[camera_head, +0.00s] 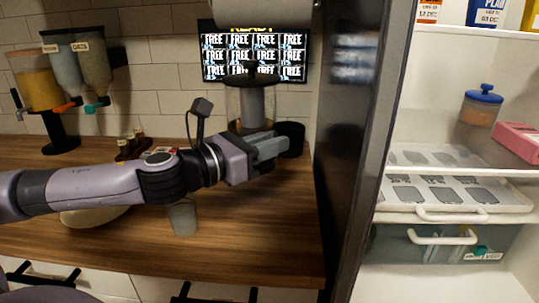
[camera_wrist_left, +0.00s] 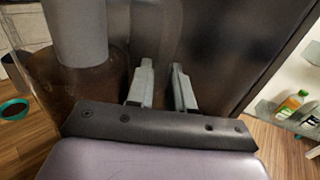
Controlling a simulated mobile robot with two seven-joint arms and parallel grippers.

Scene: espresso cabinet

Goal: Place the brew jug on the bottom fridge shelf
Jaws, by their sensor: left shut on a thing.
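The brew jug (camera_head: 237,105) is a clear vessel with a grey core and a dark lid. It stands upright over the wooden counter, near the back wall. My left gripper (camera_head: 272,148) is in front of its lower part. In the left wrist view the jug (camera_wrist_left: 100,85) is at the left, and a translucent handle-like part runs between the fingers of my left gripper (camera_wrist_left: 162,88), which is shut on it. The jug's base is hidden, so I cannot tell whether it touches the counter. The fridge interior at right shows a white lower surface (camera_head: 430,284). My right gripper is out of view.
A dark upright fridge panel (camera_head: 352,150) separates counter and fridge. Inside are a white tray (camera_head: 520,207), a drawer (camera_head: 400,250), a blue-lidded jar (camera_head: 480,112) and a pink box (camera_head: 520,140). A black cylinder (camera_head: 291,137) and a grey cup (camera_head: 182,218) stand on the counter.

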